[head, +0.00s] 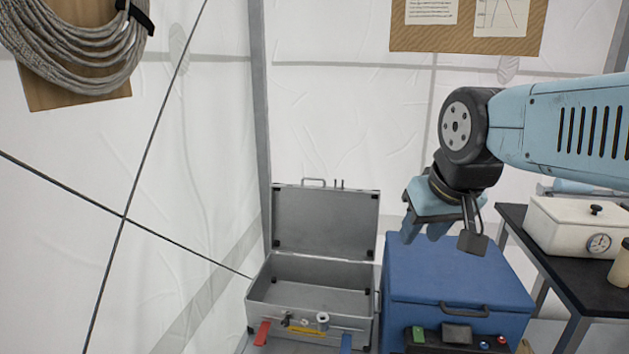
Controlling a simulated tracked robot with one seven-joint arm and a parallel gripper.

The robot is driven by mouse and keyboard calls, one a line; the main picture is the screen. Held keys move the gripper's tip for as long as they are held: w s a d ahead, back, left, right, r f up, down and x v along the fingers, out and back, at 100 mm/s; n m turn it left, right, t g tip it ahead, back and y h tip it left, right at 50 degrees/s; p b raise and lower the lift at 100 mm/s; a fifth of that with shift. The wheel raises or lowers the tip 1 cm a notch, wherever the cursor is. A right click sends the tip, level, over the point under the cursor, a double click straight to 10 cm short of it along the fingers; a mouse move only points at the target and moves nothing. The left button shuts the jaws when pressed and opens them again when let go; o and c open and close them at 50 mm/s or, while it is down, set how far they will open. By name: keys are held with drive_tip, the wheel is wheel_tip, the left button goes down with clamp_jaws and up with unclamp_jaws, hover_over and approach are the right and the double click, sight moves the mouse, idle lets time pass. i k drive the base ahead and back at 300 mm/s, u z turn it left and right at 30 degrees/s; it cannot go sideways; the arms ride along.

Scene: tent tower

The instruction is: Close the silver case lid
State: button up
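The silver case (262,318) stands open at the lower middle of the head view. Its lid (324,222) is raised upright at the back, with a handle on its top edge. The inside looks empty. The front wall carries small fittings, a yellow strip, a red tab at left and a blue tab at right. My gripper (428,235) hangs pointing down to the right of the lid, above the blue chest and apart from the case. Its fingers are partly turned away, so I cannot tell whether they are open or shut.
A blue chest (450,270) stands right beside the case. A dark box with buttons (457,340) is in front of it. A black table (570,262) at right bears a white box with a gauge (580,228). Cables cross at left, and a tent pole (260,130) rises behind the case.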

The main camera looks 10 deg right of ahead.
sight(341, 222)
drive_tip(key=u, duration=0.25)
drive_tip(key=k, duration=0.15)
drive_tip(key=u, duration=0.8)
drive_tip(key=i, duration=0.7)
drive_tip(key=z, duration=1.05)
